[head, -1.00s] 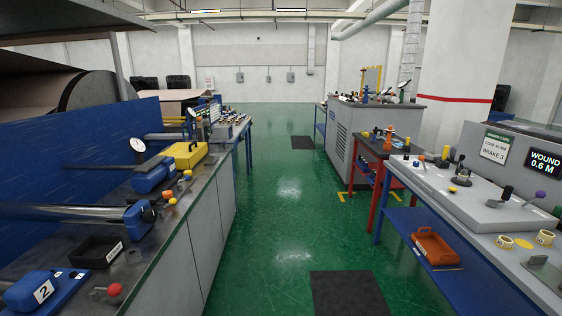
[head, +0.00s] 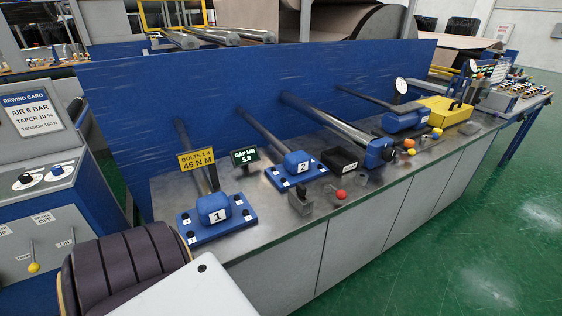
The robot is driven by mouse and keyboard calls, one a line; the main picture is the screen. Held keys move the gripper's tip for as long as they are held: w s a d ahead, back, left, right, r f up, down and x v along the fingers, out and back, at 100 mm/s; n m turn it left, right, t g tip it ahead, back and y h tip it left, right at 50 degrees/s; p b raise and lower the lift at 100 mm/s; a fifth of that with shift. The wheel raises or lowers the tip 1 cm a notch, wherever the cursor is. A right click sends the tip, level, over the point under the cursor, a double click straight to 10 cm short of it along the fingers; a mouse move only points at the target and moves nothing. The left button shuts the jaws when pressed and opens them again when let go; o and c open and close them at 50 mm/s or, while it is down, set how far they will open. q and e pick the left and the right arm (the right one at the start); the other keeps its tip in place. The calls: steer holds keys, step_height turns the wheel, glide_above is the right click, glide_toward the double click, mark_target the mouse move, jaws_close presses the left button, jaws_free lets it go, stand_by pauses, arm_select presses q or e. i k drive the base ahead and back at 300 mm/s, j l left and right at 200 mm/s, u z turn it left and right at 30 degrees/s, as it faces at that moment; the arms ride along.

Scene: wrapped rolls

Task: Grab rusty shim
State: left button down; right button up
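I cannot make out a rusty shim in the head view. The steel-topped bench (head: 262,222) runs from the lower left to the upper right along a blue panel. On it are a blue block marked 1 (head: 213,208), a blue block marked 2 (head: 297,162), and a small black tray (head: 338,160) whose inside is too small to read. A grey metal piece (head: 300,200) and a red knob (head: 341,194) lie near the front edge. Neither of my grippers is in view.
A sign reading 45 N M (head: 197,160) and a small gap display (head: 245,156) stand behind block 1. Bars reach out from the blue panel (head: 240,90). A yellow case (head: 444,110) is farther right. Green floor (head: 450,230) is clear at the right.

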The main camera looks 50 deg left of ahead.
mark_target(301, 189)
steer(key=u, duration=1.35)
